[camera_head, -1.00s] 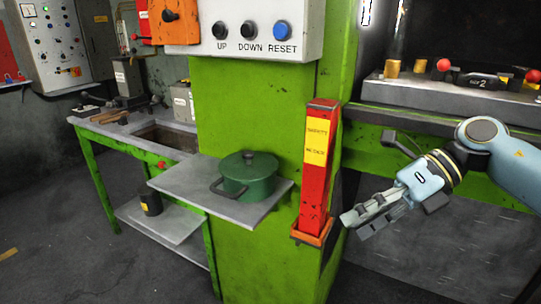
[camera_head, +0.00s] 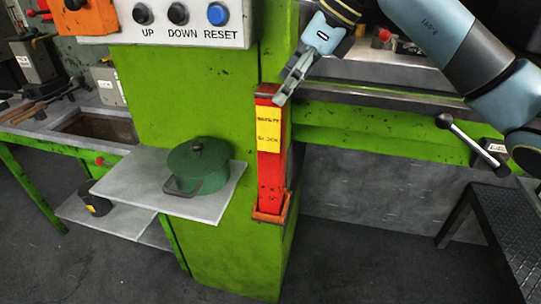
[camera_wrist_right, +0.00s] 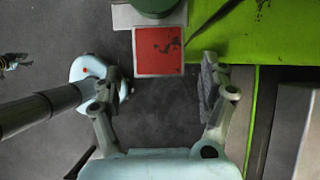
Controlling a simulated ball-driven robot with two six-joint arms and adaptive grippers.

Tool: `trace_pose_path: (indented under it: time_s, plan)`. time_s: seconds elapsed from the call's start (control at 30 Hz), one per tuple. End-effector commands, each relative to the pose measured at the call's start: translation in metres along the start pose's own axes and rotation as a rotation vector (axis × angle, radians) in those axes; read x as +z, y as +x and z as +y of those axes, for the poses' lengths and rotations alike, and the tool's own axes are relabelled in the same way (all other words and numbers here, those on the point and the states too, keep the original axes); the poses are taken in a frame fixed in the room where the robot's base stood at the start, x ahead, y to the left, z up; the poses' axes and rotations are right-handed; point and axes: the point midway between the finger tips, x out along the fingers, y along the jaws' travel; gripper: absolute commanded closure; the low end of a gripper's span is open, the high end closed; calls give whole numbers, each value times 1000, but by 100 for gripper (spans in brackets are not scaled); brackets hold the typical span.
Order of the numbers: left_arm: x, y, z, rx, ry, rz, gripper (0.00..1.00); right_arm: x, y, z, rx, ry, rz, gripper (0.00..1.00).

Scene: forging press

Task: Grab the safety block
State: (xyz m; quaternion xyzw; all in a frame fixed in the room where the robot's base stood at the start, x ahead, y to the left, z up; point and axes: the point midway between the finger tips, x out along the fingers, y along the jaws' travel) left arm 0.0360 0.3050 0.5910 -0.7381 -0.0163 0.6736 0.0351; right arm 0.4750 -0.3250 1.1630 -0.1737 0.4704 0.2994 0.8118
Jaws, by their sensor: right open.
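The safety block (camera_head: 269,185) is a tall red bar with a yellow label, standing upright in an orange holder (camera_head: 270,215) on the front of the green press column. My right gripper (camera_head: 284,94) is at the block's top end in the head view. In the right wrist view, the block's square red top (camera_wrist_right: 158,50) shows ahead, between the lines of the two spread fingers. My right gripper (camera_wrist_right: 160,78) is open and holds nothing. A small grey shape at the wrist view's left edge may be my left gripper (camera_wrist_right: 15,62); its fingers are too small to read.
A green lidded pot (camera_head: 198,165) stands on a grey shelf (camera_head: 120,186) left of the block. A button panel (camera_head: 185,18) is above. A lever (camera_head: 465,134) sticks out at the right, near a dark step (camera_head: 510,235). Open floor lies in front.

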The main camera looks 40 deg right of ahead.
Motion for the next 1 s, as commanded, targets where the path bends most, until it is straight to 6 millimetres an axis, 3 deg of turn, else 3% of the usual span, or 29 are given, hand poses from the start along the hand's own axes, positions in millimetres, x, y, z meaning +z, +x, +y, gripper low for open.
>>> trace_pose_path:
  time_s: [0.33,0.63,1.0]
  plan:
    - [-9,-21,-2,-1,0,12,60,3,46,1,4,3,0,23]
    - [-7,-21,-4,-3,1,8,60,2,52,0,0,0,0,24]
    - [-5,-21,-4,-3,1,5,60,2,51,0,0,0,0,73]
